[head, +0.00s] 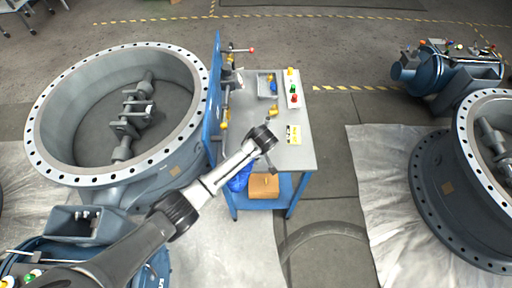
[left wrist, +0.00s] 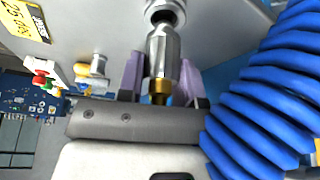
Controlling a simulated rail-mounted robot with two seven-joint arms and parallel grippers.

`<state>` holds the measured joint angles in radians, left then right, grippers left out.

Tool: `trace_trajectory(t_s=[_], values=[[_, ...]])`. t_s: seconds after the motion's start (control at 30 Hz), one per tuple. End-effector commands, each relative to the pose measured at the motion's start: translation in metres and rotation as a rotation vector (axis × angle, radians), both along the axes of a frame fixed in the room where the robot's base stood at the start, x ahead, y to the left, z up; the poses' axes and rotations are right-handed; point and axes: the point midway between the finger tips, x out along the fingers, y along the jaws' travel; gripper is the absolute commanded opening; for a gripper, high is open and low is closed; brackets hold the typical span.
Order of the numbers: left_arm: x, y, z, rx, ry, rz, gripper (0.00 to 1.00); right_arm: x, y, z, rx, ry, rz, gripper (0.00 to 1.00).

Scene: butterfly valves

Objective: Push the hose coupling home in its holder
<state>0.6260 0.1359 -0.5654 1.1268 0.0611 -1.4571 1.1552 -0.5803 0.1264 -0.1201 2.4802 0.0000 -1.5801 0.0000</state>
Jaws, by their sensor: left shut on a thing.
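The hose coupling (left wrist: 162,52) is a silver metal cylinder with a brass end in the left wrist view. Its far end meets a round metal ring, seemingly the holder (left wrist: 166,14), at the top edge. I cannot tell how deep it sits. My left gripper (left wrist: 160,78) is shut on the coupling, with a purple-grey finger on each side of its brass end. In the head view my left arm reaches over the workbench (head: 308,150), and its wrist hides the coupling and holder. My right gripper is not in view.
A thick blue corrugated hose (left wrist: 265,100) runs close beside the gripper. Trays with coloured parts (head: 293,92) stand at the bench's back. A blue panel (head: 214,95) edges its left side. A yellow label (head: 294,134) lies on the top; a cardboard box (head: 262,187) sits below.

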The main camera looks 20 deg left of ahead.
Motion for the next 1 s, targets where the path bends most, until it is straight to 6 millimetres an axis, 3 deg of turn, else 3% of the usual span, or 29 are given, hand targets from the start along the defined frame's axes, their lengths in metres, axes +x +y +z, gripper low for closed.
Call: trace_trajectory(t_s=[1.0], values=[[0.0003,-0.0008,-0.0007,-0.001,-0.001,0.0,0.12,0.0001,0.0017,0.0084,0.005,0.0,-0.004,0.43]])
